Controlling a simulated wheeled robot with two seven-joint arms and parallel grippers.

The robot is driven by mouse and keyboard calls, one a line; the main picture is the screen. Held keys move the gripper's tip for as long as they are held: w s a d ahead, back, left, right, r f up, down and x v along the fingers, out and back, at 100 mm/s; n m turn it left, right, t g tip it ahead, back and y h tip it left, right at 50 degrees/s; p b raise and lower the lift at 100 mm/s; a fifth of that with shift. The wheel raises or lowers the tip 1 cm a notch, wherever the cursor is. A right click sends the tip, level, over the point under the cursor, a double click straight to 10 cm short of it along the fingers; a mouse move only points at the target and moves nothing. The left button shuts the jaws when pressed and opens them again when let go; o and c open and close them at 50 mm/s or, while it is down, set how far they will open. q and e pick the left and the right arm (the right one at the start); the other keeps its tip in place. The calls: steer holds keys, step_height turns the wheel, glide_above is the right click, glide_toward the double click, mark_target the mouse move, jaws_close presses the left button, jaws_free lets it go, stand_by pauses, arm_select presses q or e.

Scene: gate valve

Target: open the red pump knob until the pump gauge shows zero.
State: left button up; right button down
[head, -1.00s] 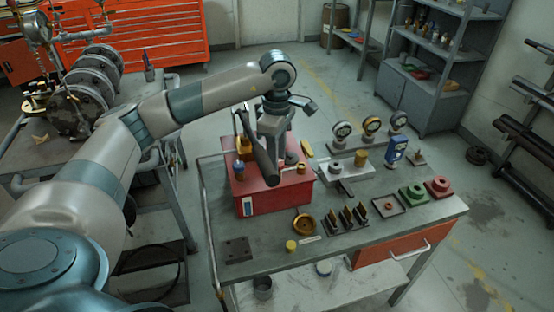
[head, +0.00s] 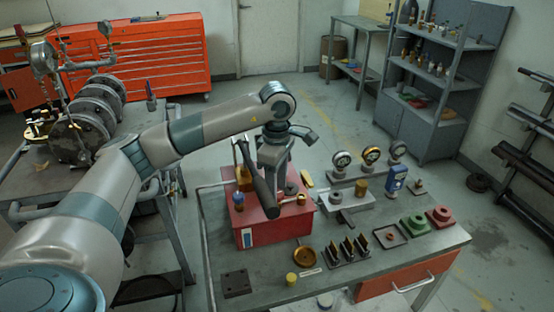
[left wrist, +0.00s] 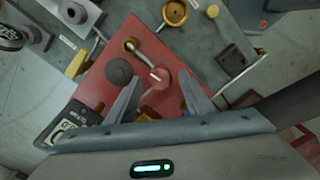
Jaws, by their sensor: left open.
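The red pump box (head: 262,236) stands on the bench under my left gripper (head: 273,178). Its dark handle (head: 258,178) rises at a slant in front of the gripper. In the left wrist view the red knob (left wrist: 160,77) sits on the red top, just beyond and between the fingertips of my left gripper (left wrist: 160,93). The fingers are open and hold nothing. A black cap (left wrist: 120,71) and a brass fitting (left wrist: 131,45) are beside the knob. My right gripper is out of view.
Three dial gauges (head: 371,155), a blue device (head: 396,181), and green (head: 412,220) and red flanged parts (head: 439,217) stand right of the pump. A brass dish (head: 304,256) and dark plate (head: 236,283) lie in front. A pipe rig (head: 85,125) stands left.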

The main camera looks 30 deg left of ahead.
arm_select(q)
steer(key=shift+r, duration=0.35)
step_height(320, 180, up, 16)
steer(key=b, duration=0.1)
steer(key=shift+r, duration=0.2)
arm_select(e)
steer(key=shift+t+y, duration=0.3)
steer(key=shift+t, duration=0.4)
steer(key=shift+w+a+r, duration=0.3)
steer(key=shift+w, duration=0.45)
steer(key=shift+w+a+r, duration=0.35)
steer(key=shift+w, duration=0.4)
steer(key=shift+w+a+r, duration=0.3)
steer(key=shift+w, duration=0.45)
